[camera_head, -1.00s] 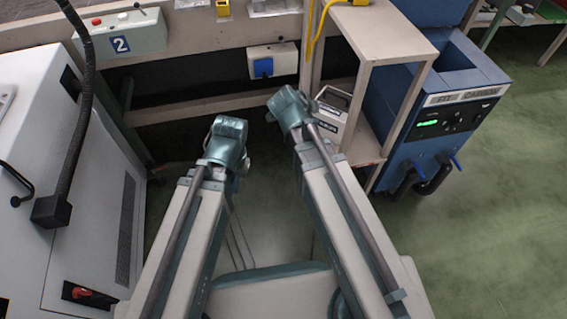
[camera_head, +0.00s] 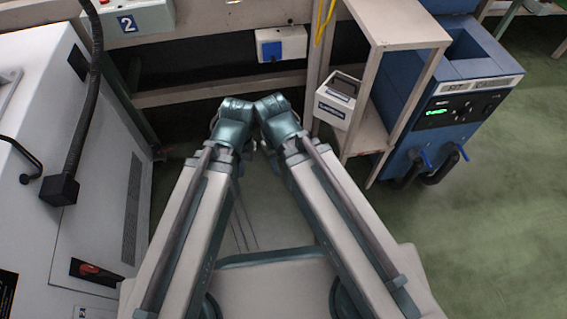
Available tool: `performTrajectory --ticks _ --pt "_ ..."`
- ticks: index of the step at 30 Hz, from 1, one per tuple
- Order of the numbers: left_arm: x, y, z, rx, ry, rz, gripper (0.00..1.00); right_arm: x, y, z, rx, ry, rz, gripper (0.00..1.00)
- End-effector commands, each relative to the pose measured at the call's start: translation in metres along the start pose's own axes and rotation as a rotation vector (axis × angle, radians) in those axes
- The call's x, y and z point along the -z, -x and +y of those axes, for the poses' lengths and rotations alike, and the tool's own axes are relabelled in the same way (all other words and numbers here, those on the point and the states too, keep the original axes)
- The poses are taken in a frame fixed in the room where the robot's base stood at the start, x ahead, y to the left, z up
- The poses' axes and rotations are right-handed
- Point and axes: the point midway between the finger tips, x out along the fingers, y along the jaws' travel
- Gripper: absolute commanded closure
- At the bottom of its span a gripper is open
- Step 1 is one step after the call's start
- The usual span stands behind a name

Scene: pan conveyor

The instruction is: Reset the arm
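My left arm (camera_head: 185,215) comes in from the lower left and my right arm (camera_head: 335,205) from the lower right. Both reach forward and lean inward, so their teal wrist ends nearly meet at the picture's middle. My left gripper (camera_head: 215,123) shows only as a small part beside and below its wrist. My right gripper is mostly hidden under its wrist. I cannot see the fingertips of either. I see no object held, but the space under the wrists is hidden.
A bench frame with a blue-fronted socket box (camera_head: 281,45) crosses ahead. A shelf unit (camera_head: 380,130) with a small white device (camera_head: 337,103) stands right of the wrists, beside a blue machine (camera_head: 455,100). A white cabinet (camera_head: 95,170) is at left. Green floor at right is clear.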

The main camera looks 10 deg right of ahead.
Motion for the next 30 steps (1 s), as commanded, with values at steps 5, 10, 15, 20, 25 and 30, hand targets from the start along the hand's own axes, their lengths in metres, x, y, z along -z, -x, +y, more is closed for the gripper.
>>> performTrajectory --ticks 5,10,15,20,25,30 --pt "0.0 0.0 0.0 0.0 0.0 0.0 1.0 0.0 0.0 0.0 0.0 0.0 0.0 0.57" --pt "0.0 0.005 -0.001 0.0 0.0 0.0 1.0 0.0 0.005 0.001 -0.001 -0.001 0.001 0.57" --pt "-0.002 0.03 -0.003 0.0 0.001 0.0 1.0 -0.001 0.03 0.003 -0.001 -0.003 0.001 0.57" --pt "-0.004 0.072 -0.007 -0.001 0.002 -0.001 1.0 -0.004 0.072 0.007 0.0 -0.004 0.001 0.57" --pt "-0.008 0.129 -0.013 -0.002 0.004 -0.001 1.0 -0.007 0.129 0.013 0.001 -0.007 0.0 0.57" --pt "-0.011 0.184 -0.018 -0.003 0.006 -0.002 1.0 -0.011 0.184 0.018 0.002 -0.009 0.0 0.57"
